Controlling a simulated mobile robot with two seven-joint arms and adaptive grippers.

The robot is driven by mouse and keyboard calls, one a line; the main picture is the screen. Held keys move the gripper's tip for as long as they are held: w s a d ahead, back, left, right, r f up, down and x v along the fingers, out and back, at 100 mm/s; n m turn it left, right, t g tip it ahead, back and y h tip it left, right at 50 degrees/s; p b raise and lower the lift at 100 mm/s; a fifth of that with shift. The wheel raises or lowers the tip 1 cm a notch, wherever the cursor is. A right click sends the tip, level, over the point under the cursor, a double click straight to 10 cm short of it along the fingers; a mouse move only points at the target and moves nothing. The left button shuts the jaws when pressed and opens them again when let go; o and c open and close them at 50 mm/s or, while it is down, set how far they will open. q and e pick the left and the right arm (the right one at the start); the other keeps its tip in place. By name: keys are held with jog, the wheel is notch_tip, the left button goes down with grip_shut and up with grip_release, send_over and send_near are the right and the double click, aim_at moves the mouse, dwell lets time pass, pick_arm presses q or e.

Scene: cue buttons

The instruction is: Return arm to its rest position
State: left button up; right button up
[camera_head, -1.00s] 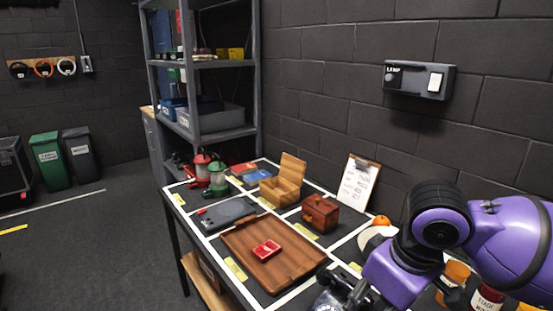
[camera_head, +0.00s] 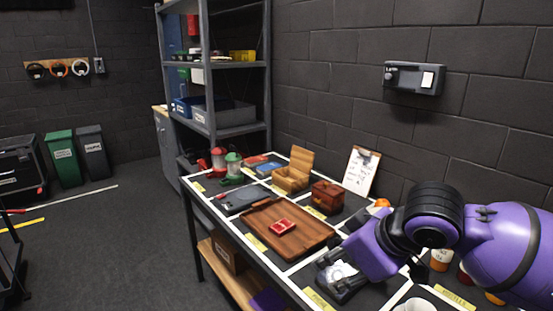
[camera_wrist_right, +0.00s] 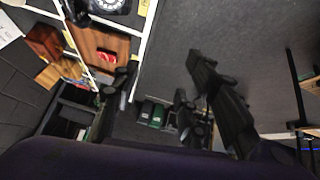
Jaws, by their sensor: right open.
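My right arm (camera_head: 440,220), purple with black joints, reaches in from the right over the right end of the table. Its purple wrist (camera_head: 372,250) hides most of the gripper in the head view. In the right wrist view, the dark fingers of my right gripper (camera_wrist_right: 162,78) stand wide apart with nothing between them. The gripper is above and beside the table, with grey floor behind its fingers. My left gripper is in neither view.
The black table holds a wooden tray (camera_head: 310,238) with a red dish (camera_head: 282,227), a telephone (camera_head: 345,284), wooden boxes, lanterns and a clipboard (camera_head: 360,171). A white cup (camera_head: 414,305) stands near the front. A switch box (camera_head: 412,78) is on the wall.

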jog(key=w+a+f+t+y, duration=0.3)
jog(key=w+a+f+t, duration=0.1)
jog(key=s+d+f+m+t+h+p, duration=0.1)
jog(key=s+d+f, duration=0.15)
jog(key=f, duration=0.45)
jog(key=s+d+f+m+t+h+p, duration=0.1)
jog(key=s+d+f, duration=0.15)
jog(key=f, duration=0.45)
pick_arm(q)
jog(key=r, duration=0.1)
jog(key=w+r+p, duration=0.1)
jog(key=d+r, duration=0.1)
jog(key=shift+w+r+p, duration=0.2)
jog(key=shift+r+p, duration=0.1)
pick_arm(e)
jog(key=s+d+f+m+g+h, duration=0.1)
jog(key=s+d+f+m, duration=0.1)
jog(key=s+f, duration=0.4)
jog(key=s+d+f+m+g+h, duration=0.1)
jog(key=s+f, duration=0.6)
jog(key=s, duration=0.8)
jog(key=s+d+f+m+g+h, duration=0.1)
jog(key=s+d+f+m+h, duration=0.1)
jog(key=s+f, duration=0.4)
jog(key=s+d+m, duration=0.1)
jog(key=s, duration=0.3)
jog(key=shift+s+f+m+h, duration=0.15)
jog(key=shift+f+m+h, duration=0.05)
jog(key=shift+m+h, duration=0.1)
